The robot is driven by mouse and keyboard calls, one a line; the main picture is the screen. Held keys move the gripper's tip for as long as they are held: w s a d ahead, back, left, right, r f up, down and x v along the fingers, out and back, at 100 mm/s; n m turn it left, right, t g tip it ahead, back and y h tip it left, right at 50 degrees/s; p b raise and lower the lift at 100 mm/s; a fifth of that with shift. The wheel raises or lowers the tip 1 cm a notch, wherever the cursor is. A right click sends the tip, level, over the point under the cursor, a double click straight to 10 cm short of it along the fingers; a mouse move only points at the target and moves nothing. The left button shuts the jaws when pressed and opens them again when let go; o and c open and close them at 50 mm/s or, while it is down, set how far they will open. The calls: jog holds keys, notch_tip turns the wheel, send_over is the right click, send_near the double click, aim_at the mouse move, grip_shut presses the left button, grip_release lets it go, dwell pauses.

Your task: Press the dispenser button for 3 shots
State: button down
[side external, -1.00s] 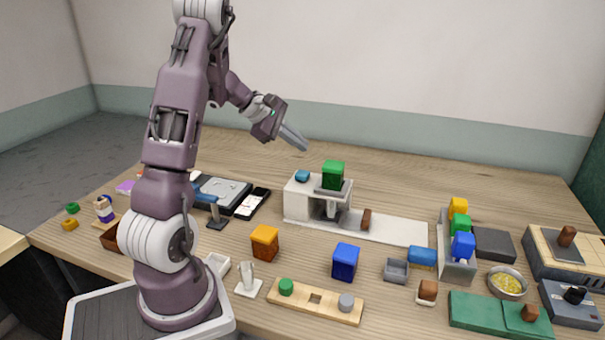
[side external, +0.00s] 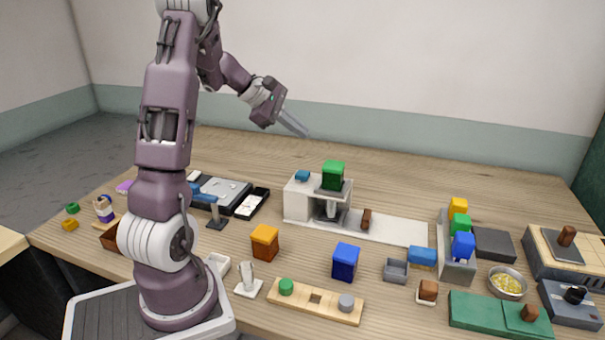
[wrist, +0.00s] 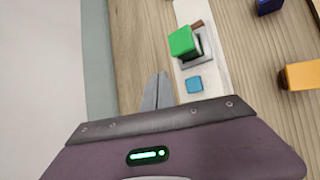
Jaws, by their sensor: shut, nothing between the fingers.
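The dispenser (side external: 301,205) is a white block-shaped machine with a green cube (side external: 333,174) on its top plate and a long white base strip (side external: 393,228) running right. A blue button (side external: 302,175) sits on its left top; it also shows in the wrist view (wrist: 194,84). A clear vessel (side external: 331,208) stands under the top plate. A small brown block (side external: 366,218) is on the strip. My gripper (side external: 304,134) is shut and empty, in the air above and behind the dispenser, touching nothing. In the wrist view my fingertips (wrist: 159,75) lie left of the button.
An orange block (side external: 264,243) and a blue block (side external: 345,262) stand in front of the dispenser. A rack of coloured cubes (side external: 456,262) and a bowl of yellow bits (side external: 506,283) are at the right. The table behind the dispenser is clear.

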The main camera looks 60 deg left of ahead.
send_near(306, 172)
jog(key=w+f, duration=0.1)
jog(key=w, duration=0.2)
jog(key=w+d+f, duration=0.1)
jog(key=w, duration=0.1)
jog(key=shift+f, duration=0.3)
dwell(1.7)
jog(key=shift+f, duration=0.4)
jog(key=shift+f, duration=0.75)
dwell(0.6)
jog(key=shift+r, duration=1.15)
jog(key=shift+r, duration=2.5)
